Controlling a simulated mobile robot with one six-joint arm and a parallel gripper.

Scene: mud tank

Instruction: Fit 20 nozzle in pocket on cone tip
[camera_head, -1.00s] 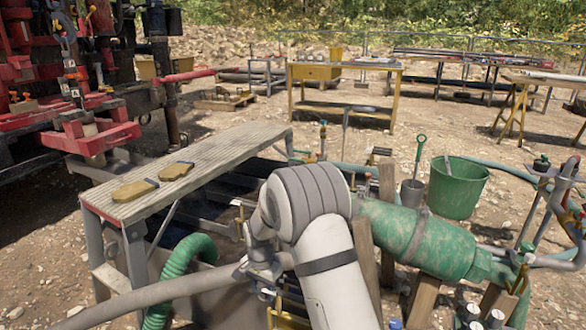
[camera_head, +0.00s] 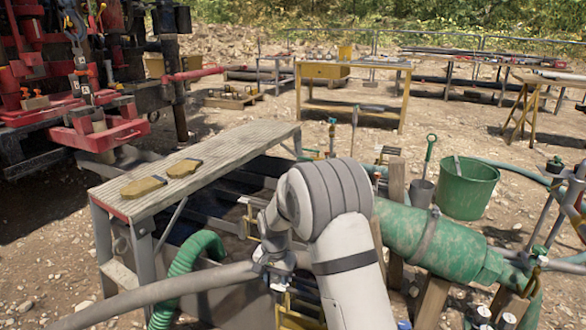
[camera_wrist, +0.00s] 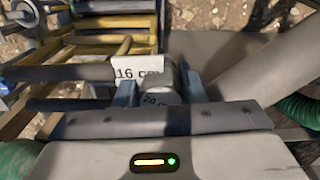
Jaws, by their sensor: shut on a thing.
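In the wrist view my gripper (camera_wrist: 160,86) has its two blue-grey fingers closed on a short grey cylindrical nozzle (camera_wrist: 160,99) whose label begins with "20". A white label (camera_wrist: 138,68) reading "16 cm" shows just beyond the nozzle, and I cannot tell what it is fixed to. A dark grey rounded surface lies beyond the fingers. I cannot make out the cone tip or its pocket. In the head view my arm covers much of the work spot, and the held nozzle cannot be made out.
A yellow rack (camera_wrist: 100,47) with dark bars lies at upper left in the wrist view. In the head view a thick grey hose (camera_head: 150,300), a green corrugated hose (camera_head: 190,262) and a green drum (camera_head: 415,235) crowd my arm. A grey bench (camera_head: 210,165) holds gloves (camera_head: 143,187).

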